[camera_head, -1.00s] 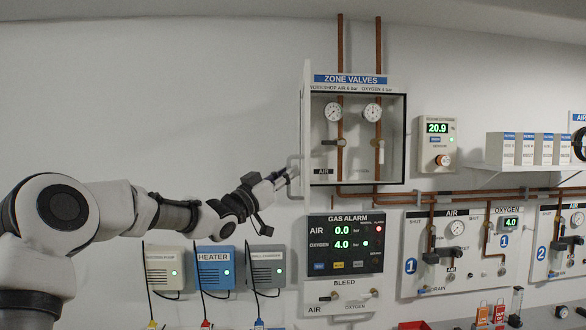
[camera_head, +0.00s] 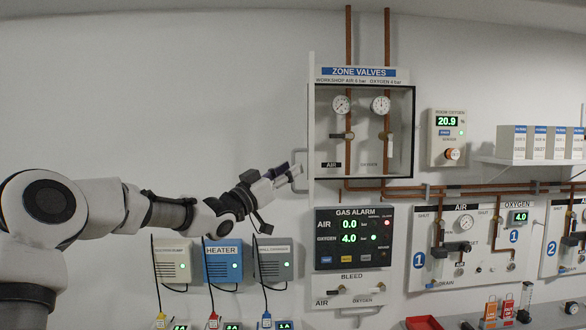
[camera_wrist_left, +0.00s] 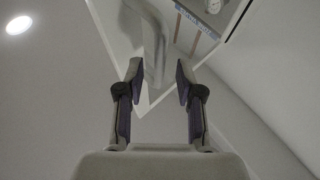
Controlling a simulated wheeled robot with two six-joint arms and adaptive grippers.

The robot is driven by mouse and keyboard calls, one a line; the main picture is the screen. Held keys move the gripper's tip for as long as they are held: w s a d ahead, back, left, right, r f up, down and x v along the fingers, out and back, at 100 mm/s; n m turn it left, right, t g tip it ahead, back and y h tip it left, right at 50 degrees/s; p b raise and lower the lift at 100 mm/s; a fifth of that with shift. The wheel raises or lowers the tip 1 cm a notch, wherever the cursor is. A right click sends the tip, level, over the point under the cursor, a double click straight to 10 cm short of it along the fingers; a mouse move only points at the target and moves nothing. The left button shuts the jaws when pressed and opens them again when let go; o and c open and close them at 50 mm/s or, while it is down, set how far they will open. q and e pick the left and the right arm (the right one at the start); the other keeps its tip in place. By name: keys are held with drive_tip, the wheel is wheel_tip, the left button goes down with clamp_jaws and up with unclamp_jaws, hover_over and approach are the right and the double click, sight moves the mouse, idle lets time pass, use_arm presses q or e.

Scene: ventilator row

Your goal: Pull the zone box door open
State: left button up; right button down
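The zone box (camera_head: 363,174) hangs on the wall under the "ZONE VALVES" sign, with its front open and its gauges and valves showing. Its white door (camera_head: 311,120) stands out from the box's left side, seen almost edge-on. A grey bar handle (camera_head: 299,158) is on the door's left face. My left gripper (camera_head: 292,176) is at the handle's lower part. In the left wrist view my left gripper's fingers (camera_wrist_left: 159,80) are apart, and the handle (camera_wrist_left: 156,45) shows between and beyond them. I cannot tell whether they touch it. My right gripper is not in view.
The gas alarm panel (camera_head: 353,239) is just below the box. The heater unit (camera_head: 222,262) and its neighbours hang below my left arm. Copper pipes (camera_head: 388,50) run up the wall. The wall left of the door is bare.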

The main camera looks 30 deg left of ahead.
use_arm(q)
drive_tip(key=v, duration=0.5)
drive_tip(key=shift+s+a+f, duration=0.1)
drive_tip(key=shift+a+f, duration=0.05)
